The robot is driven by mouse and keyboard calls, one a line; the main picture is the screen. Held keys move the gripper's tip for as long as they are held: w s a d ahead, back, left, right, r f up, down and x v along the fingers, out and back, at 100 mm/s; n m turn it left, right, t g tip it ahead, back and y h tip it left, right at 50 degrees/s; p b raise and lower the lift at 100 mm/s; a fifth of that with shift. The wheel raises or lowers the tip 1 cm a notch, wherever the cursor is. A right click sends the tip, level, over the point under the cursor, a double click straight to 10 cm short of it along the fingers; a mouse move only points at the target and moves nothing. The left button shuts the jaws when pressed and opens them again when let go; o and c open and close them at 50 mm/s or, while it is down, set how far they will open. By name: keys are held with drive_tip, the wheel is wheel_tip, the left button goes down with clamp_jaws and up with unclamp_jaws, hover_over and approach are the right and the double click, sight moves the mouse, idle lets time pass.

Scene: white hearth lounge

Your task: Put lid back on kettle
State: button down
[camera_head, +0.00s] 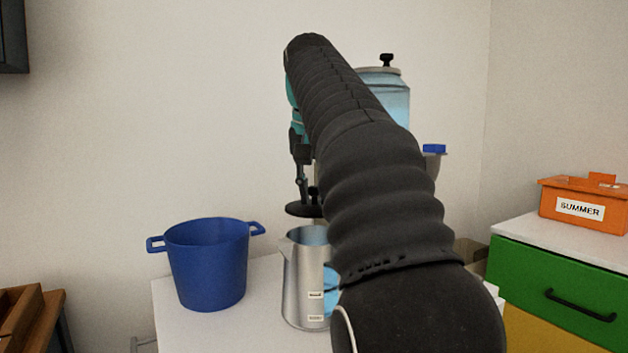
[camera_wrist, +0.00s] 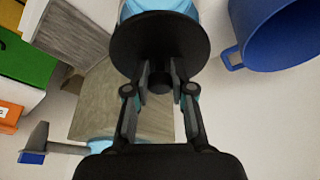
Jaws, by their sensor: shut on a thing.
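The silver kettle (camera_head: 301,280) stands upright on the white table, with its top open and its spout to the left. Its right side is hidden behind my arm. The lid (camera_head: 300,210) is a dark flat disc and hangs above the kettle opening, apart from it. My gripper (camera_head: 312,188) is partly hidden by my arm. In the wrist view my gripper (camera_wrist: 160,80) is shut on the knob of the lid (camera_wrist: 185,35). The lid covers most of the light-blue thing behind it there.
A blue pot (camera_head: 207,265) with two side handles stands left of the kettle. A light-blue dispenser (camera_head: 392,92) with a black knob is behind my arm. An orange box (camera_head: 590,190) marked SUMMER sits on a green-drawer cabinet (camera_head: 535,270) at right. White table (camera_head: 175,330) shows around the pot.

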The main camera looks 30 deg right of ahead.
sight(314, 206)
drive_tip(key=shift+f+b, duration=1.05)
drive_tip(key=shift+f, duration=1.05)
drive_tip(key=shift+s+a+r+p, duration=0.1)
drive_tip(key=shift+s+p, duration=0.05)
drive_tip(key=shift+p, duration=0.25)
drive_tip(key=shift+f+p, duration=0.25)
drive_tip(key=shift+p, duration=0.1)
idle(1.3)
drive_tip(key=shift+c, duration=2.2)
unclamp_jaws()
drive_tip(key=shift+r, duration=0.15)
drive_tip(key=shift+r+p, duration=0.5)
drive_tip(key=shift+r, duration=2.85)
